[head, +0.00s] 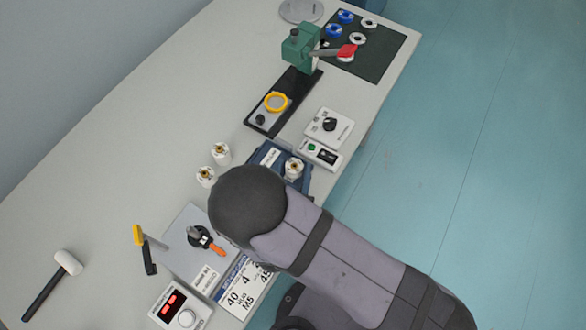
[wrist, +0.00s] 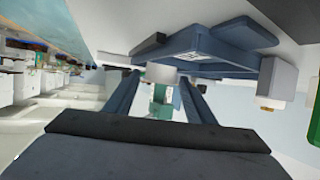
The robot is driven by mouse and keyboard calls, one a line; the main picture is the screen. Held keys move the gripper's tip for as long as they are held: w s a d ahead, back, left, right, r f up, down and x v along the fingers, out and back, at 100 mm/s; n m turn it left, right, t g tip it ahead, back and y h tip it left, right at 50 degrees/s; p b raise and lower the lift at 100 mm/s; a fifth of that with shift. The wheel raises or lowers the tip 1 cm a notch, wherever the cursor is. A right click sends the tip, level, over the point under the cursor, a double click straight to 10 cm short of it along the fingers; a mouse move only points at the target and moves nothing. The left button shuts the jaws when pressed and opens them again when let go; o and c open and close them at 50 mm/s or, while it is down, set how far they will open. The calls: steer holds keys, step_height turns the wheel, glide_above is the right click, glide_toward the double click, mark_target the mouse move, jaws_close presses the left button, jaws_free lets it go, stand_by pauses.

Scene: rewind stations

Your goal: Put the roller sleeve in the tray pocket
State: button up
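A dark blue tray (head: 258,156) with a white label lies near the table's front edge, partly hidden by my arm. A white roller sleeve with a brass-coloured top (head: 293,167) shows at the tray. Two similar white pieces, an upper one (head: 220,152) and a lower one (head: 205,176), stand left of it on the table. My gripper is hidden behind my arm in the head view. In the wrist view my gripper (wrist: 160,80) has its fingers apart. A white cylinder (wrist: 161,73) shows between the fingertips, without clear contact. The tray (wrist: 205,45) shows just beyond, upside down.
A white control box (head: 329,126) and a black strip with a yellow ring (head: 275,102) lie behind the tray. A green machine (head: 300,48) stands farther back. A grey plate (head: 190,245) and a mallet (head: 67,263) lie at left. The table's left side is mostly clear.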

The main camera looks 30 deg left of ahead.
steer(key=shift+r, duration=0.1)
steer(key=shift+r, duration=0.2)
steer(key=shift+s, duration=0.35)
steer(key=shift+b+v, duration=0.65)
steer(key=shift+v, duration=2.8)
steer(key=shift+w+d+r, duration=0.1)
